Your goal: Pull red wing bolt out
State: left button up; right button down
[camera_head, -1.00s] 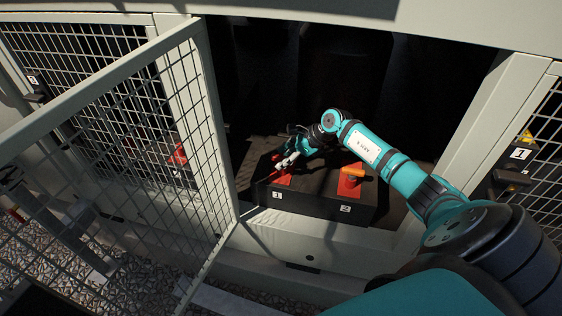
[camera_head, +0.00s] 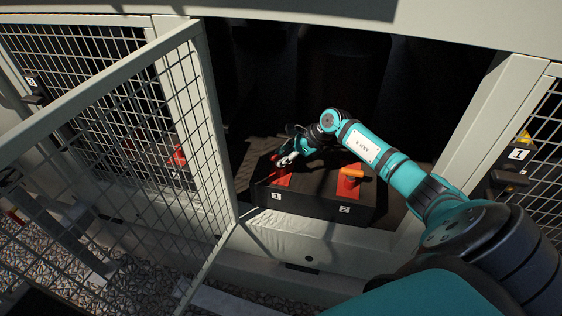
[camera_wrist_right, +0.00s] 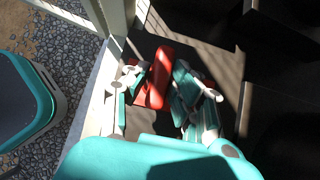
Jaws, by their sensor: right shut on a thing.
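The red wing bolt (camera_wrist_right: 155,80) sits between the two fingers of my right gripper (camera_wrist_right: 158,86) in the right wrist view. In the head view the red wing bolt (camera_head: 275,160) shows only in part beside my right gripper (camera_head: 286,159), above the red plate (camera_head: 281,180) marked 1. My right gripper is shut on the bolt. The bolt's lower end and any gap to the plate are hidden. My left gripper is not in view.
A black box (camera_head: 313,200) holds plate 1 and a second red plate (camera_head: 347,188) with an orange handle (camera_head: 351,172), marked 2. An open mesh door (camera_head: 120,150) stands to the left. A pale frame surrounds the dark opening.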

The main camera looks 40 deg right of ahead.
jog(key=shift+r, duration=0.5)
jog(key=shift+r+p, duration=2)
jog(key=shift+r, duration=1.05)
jog(key=c, duration=1.8)
grip_release()
grip_shut()
